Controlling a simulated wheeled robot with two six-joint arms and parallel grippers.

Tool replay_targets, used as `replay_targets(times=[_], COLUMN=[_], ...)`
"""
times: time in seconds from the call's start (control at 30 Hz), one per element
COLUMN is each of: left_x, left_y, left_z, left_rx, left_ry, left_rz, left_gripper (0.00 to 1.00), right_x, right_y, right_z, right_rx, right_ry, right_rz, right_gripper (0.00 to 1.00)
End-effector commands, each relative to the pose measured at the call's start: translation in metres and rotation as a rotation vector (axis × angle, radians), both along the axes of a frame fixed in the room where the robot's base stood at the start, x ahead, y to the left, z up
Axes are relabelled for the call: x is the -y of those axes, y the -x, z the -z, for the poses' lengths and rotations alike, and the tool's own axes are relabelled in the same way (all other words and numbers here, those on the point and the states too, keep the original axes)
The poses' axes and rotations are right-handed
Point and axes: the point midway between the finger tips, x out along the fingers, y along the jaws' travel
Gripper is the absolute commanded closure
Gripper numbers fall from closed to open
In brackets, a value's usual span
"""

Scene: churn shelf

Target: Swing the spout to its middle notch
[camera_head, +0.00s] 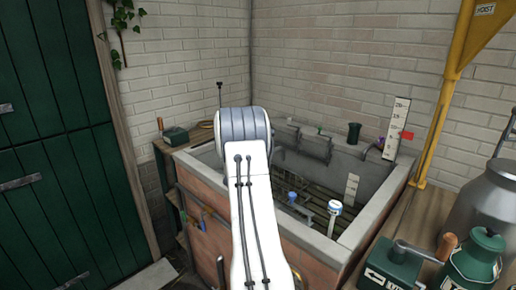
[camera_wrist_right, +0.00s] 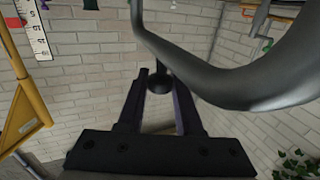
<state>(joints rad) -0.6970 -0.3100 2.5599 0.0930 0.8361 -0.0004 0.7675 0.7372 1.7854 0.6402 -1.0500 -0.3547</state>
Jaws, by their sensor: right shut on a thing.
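The spout (camera_wrist_right: 245,92), a thick dark grey curved pipe, sweeps across the upper right of the right wrist view. A small dark round knob (camera_wrist_right: 160,82) on a short stem hangs from it. My right gripper (camera_wrist_right: 162,80) has its two dark fingers on either side of this knob and is shut on it. In the head view a white arm of mine covers the middle, and its gripper is hidden behind it. I cannot make out the spout or its notches there. My left gripper is in neither view.
A stone-rimmed basin (camera_head: 345,240) stands in the corner, with a white-capped post (camera_head: 334,207) and a blue fitting (camera_head: 292,197) inside. A scale board (camera_head: 397,120) with a red marker (camera_head: 407,135) stands behind. A yellow post (camera_head: 440,120), green box (camera_head: 393,264) and metal can (camera_head: 490,205) crowd the right.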

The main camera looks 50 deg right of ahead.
Motion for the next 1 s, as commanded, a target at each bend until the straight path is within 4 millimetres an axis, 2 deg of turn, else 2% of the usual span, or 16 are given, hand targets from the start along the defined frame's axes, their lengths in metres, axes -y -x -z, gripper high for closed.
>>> replay_targets(times=[0.17,0.2,0.27,0.3,0.67,0.77,1.0], left_x=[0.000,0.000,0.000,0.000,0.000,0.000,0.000], left_y=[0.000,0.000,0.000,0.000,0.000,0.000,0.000], left_z=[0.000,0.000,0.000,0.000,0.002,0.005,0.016], left_rx=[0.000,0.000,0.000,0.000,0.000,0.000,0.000], left_ry=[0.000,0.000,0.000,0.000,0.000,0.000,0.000], left_rz=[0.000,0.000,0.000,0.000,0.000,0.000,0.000], left_gripper=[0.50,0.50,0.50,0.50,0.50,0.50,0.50], right_x=[0.001,0.001,0.001,0.001,-0.005,-0.017,-0.064], right_y=[0.001,0.001,0.001,0.001,-0.001,0.002,0.014], right_z=[-0.002,-0.002,-0.002,-0.001,0.000,0.000,0.001], right_rx=[0.003,0.003,0.003,0.003,0.001,0.002,0.001], right_ry=[0.003,0.004,0.003,0.003,0.002,0.003,0.002], right_rz=[0.003,0.003,0.003,0.002,-0.002,-0.004,-0.005], right_gripper=[1.00,0.62,0.39,0.36,0.36,0.36,0.36])
